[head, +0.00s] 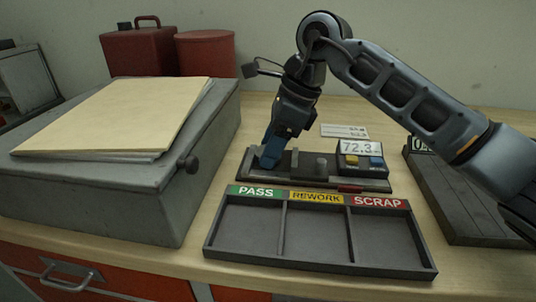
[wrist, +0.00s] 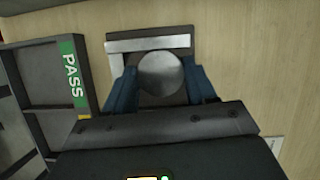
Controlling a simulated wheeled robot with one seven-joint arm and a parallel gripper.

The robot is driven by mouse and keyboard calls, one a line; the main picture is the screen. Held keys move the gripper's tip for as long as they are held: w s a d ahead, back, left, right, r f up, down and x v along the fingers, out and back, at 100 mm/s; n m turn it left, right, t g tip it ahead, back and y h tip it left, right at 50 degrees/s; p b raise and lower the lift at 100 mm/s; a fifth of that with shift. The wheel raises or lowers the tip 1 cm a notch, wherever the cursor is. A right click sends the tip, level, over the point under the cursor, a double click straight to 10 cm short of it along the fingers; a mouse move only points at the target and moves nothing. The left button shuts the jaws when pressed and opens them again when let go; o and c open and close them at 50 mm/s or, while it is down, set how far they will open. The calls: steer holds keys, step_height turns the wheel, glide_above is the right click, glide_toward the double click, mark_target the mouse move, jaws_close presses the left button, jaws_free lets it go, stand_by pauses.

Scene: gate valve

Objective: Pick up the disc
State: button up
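The disc (wrist: 160,73) is a plain grey round plate, seen in the wrist view against the dark bed of the gauge. In the head view it is hidden behind my gripper. My gripper (head: 266,160) points down at the left end of the gauge (head: 313,185). In the wrist view its two blue fingers (wrist: 160,84) stand on either side of the disc, very close to its rim. I cannot tell whether they press on it or leave a thin gap.
The gauge's display (head: 360,147) reads about 72.3. In front lies a sorting tray (head: 318,263) with PASS, REWORK and SCRAP compartments, all empty. A grey case (head: 100,205) with papers stands at left. A dark slatted plate (head: 455,205) lies at right under my arm.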

steer(key=shift+r, duration=0.1)
steer(key=c, duration=0.8)
